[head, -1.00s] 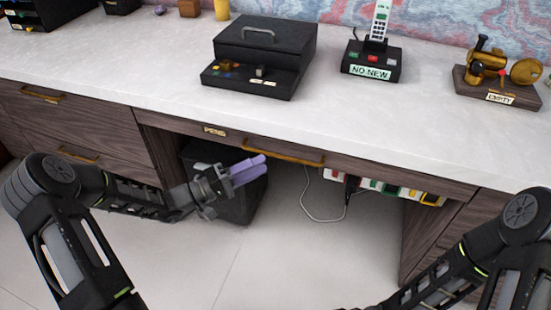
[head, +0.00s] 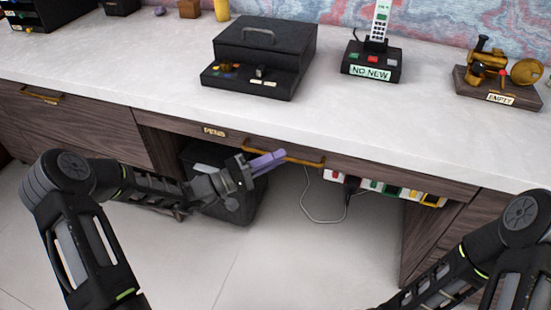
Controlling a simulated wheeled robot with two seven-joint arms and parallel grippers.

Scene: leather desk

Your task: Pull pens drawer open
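The pens drawer (head: 235,142) is a dark wood front under the white desktop, with a small PENS label (head: 214,132) and a long brass handle (head: 304,160). Its front looks flush with the desk, so the drawer is closed. My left gripper (head: 282,156) has pale purple fingers.
A dark bin (head: 236,204) stands under the desk behind my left gripper. A power strip (head: 385,187) with coloured plugs and a grey cable (head: 313,212) hang under the right part. A black box (head: 262,57), a phone (head: 373,62) and a brass device (head: 492,75) stand on the desktop.

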